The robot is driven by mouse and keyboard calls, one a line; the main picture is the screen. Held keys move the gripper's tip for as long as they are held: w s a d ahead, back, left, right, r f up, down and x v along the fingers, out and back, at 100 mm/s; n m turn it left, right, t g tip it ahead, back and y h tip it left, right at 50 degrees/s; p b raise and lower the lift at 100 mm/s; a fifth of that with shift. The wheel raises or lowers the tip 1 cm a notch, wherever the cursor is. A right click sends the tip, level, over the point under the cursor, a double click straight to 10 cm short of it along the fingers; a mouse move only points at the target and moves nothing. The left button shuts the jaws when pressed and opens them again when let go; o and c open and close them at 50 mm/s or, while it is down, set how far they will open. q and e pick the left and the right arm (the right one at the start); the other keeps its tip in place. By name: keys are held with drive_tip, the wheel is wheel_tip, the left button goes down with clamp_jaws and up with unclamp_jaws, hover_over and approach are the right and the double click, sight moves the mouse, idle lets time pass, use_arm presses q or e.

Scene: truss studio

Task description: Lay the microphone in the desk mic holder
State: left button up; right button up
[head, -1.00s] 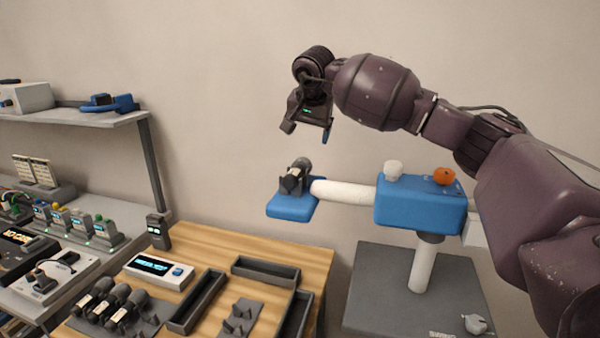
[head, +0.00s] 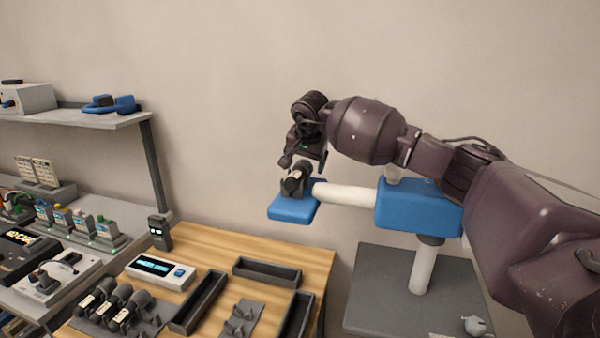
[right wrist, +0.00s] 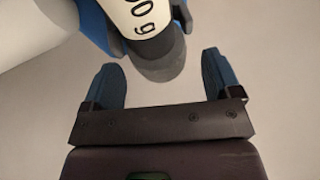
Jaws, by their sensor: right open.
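The microphone (head: 297,180), dark with a pale label band, sits on the blue pad (head: 290,211) at the end of a white boom. In the right wrist view its dark rounded end (right wrist: 160,62) and white lettered band are just beyond the fingertips. My right gripper (head: 304,161) is open and empty, pointing down right above the microphone; its blue-padded fingers (right wrist: 160,80) are spread around the line of the dark end. A grey two-cradle stand (head: 240,318) on the wooden desk looks like the desk mic holder. It is empty. My left gripper is not in view.
Several similar dark microphones (head: 108,303) lie in a rack at the desk's left front. Dark trays (head: 266,272), a white display box (head: 160,271) and a small dark device (head: 158,232) stand on the desk. A blue box (head: 415,208) carries the boom.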

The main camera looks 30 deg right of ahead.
drive_tip(key=shift+x, duration=0.9)
drive_tip(key=c, duration=1.2)
drive_tip(key=shift+r, duration=0.1)
